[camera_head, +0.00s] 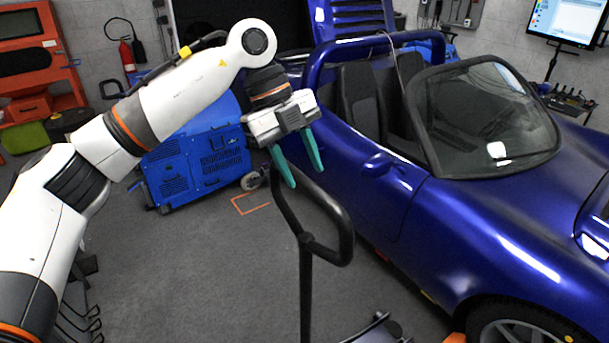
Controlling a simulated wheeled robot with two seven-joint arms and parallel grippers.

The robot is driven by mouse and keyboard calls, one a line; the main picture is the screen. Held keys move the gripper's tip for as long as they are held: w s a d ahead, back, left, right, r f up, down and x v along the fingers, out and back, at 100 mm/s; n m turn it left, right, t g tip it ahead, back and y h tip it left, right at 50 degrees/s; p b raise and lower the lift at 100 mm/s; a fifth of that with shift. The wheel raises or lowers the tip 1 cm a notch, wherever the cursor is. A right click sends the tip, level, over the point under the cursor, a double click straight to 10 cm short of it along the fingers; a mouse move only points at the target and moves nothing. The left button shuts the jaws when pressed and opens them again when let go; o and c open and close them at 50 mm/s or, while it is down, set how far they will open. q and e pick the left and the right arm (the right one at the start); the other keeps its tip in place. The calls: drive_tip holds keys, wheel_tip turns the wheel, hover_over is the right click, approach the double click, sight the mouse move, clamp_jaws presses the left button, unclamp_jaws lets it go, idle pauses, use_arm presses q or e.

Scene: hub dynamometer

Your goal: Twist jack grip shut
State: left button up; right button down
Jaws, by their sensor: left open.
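The jack grip (349,236) is a black loop-shaped handle on top of an upright black post (306,290) in the middle of the view, left of the blue car. My left gripper (306,178) comes in from the left and points down at the far end of the loop. Its two teal fingers are spread apart with nothing seen between them. The fingertips overlap the far part of the loop in the picture; I cannot tell whether they touch it. The jack's lower part (375,331) is only partly in view at the bottom edge. My right gripper is not in view.
A blue open-top car (480,215) fills the right side, close to the jack. A blue wheeled machine (200,160) stands behind my left arm. An orange floor outline (251,202) lies near it. A monitor (567,22) stands at the back right.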

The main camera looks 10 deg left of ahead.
use_arm(q)
drive_tip(key=b+v, duration=0.1)
drive_tip(key=v, duration=0.8)
drive_tip(key=shift+a+r, duration=0.2)
drive_tip(key=shift+r, duration=0.1)
